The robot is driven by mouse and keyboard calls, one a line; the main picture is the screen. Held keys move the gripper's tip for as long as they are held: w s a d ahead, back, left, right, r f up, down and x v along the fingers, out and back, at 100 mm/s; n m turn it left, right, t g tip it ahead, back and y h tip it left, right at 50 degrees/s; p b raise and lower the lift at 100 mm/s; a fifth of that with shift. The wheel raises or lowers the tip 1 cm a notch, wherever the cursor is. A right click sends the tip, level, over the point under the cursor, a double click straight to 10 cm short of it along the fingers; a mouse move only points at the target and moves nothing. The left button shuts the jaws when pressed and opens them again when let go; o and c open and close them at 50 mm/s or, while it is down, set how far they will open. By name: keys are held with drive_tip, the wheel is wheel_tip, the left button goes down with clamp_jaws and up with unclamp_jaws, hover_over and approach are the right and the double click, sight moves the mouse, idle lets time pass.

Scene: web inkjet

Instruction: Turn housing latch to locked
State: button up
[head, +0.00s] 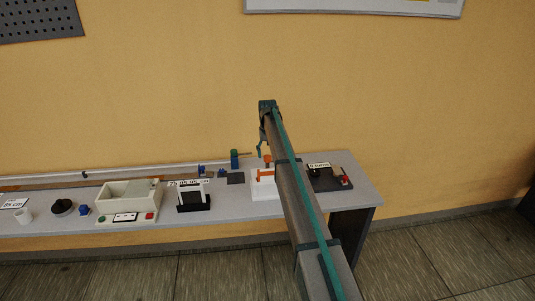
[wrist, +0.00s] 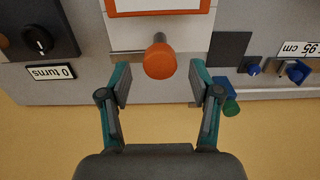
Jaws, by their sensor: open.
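An orange round knob (wrist: 160,61) on a short grey post stands at the edge of a white housing (wrist: 160,28) with an orange bar (wrist: 158,9). I cannot tell from these views whether this knob is the latch, or how it is set. In the head view the knob (head: 267,158) and the white housing (head: 264,190) are partly hidden by my arm. My gripper (wrist: 160,84) is open, its two fingers on either side of and just short of the knob, apart from it. In the head view my gripper (head: 262,148) hangs over the back of the bench.
A black dial box (wrist: 38,35) with a "0 turns" label (wrist: 50,72) is on one side. A dark plate (wrist: 228,48), a green-capped blue part (wrist: 228,102) and blue knobs (wrist: 297,72) are on the other. A beige basin (head: 128,200) stands farther left on the bench (head: 230,210).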

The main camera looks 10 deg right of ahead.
drive_tip(key=shift+f, duration=0.95)
drive_tip(key=c, duration=1.1)
drive_tip(key=shift+c, duration=0.2)
